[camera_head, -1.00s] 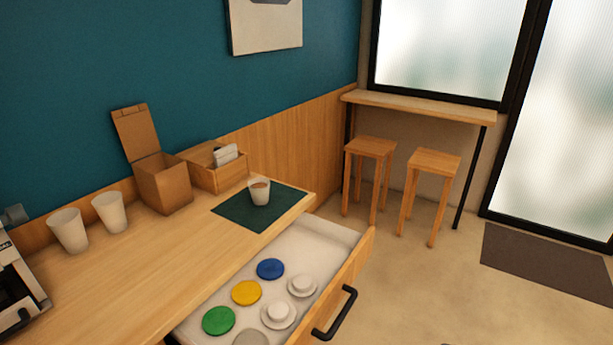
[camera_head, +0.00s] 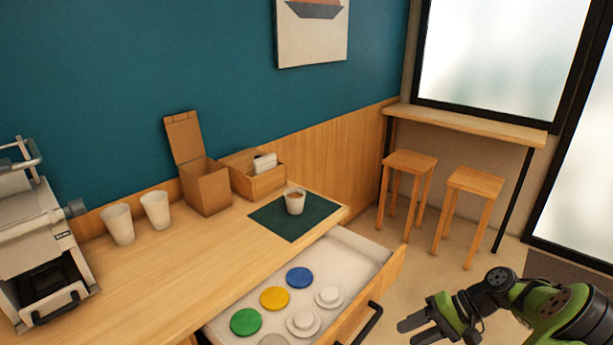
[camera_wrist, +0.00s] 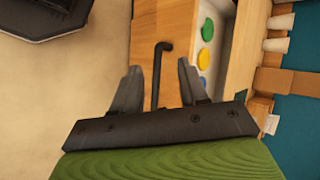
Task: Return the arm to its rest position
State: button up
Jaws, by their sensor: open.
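My gripper (camera_head: 409,331) shows at the lower right of the head view, on my green and black arm. It is open and empty, in front of the open drawer (camera_head: 345,243) and to the right of it. In the wrist view my gripper (camera_wrist: 158,72) has its two fingers apart, with the drawer's black handle (camera_wrist: 158,75) seen between them. I cannot tell whether anything touches the handle, but the head view shows the gripper apart from it.
The open drawer holds blue (camera_head: 299,278), yellow (camera_head: 275,298) and green (camera_head: 246,322) discs and white lids. The counter holds a coffee machine (camera_head: 40,240), white cups, a cardboard box (camera_head: 205,185) and a cup (camera_head: 295,201) on a green mat. Stools (camera_head: 410,163) stand at back right.

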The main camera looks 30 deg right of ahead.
jog(key=w+a+r+n+g+h+p, duration=0.1)
jog(key=w+a+r+n+g+h, duration=0.15)
jog(key=a+r, duration=0.55)
jog(key=w+a+r+n+g+h+p, duration=0.25)
jog(key=a+r, duration=0.35)
jog(key=a, duration=0.3)
jog(key=s+a+r+n+t+h+p, duration=0.2)
jog(key=s+a+r+t, duration=0.3)
jog(key=s+a+r, duration=0.4)
jog(key=s+a+n+h, duration=0.1)
jog(key=a, duration=0.1)
jog(key=shift+s+a+n+t, duration=0.15)
jog(key=shift+a+n+t, duration=0.15)
jog(key=shift+a+n, duration=0.1)
jog(key=shift+d, duration=0.1)
